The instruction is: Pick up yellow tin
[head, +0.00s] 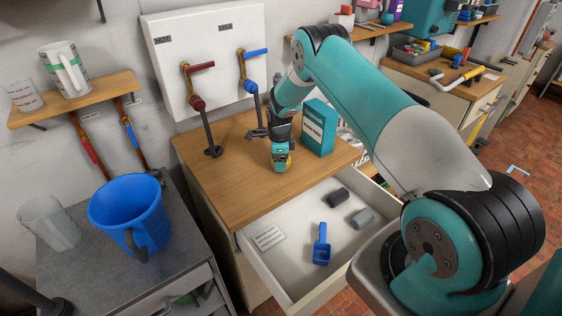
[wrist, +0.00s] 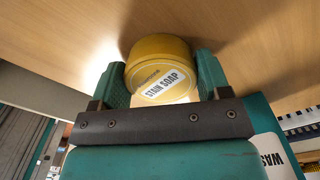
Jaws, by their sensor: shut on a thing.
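The yellow tin (wrist: 160,66) has a white label reading "STAIN SOAP". In the wrist view it sits between the two green fingers of my gripper (wrist: 162,85), which touch its sides. In the head view the tin (head: 281,163) is mostly hidden by my gripper (head: 281,157), at the wooden counter (head: 225,165). My gripper is shut on the tin. I cannot tell whether the tin rests on the wood or is slightly above it.
A teal box (head: 319,128) stands just right of my gripper. Below, an open drawer (head: 290,210) holds a blue scoop (head: 321,244) and dark and grey blocks. Hot and cold taps rise behind. A blue bucket (head: 131,212) stands at left.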

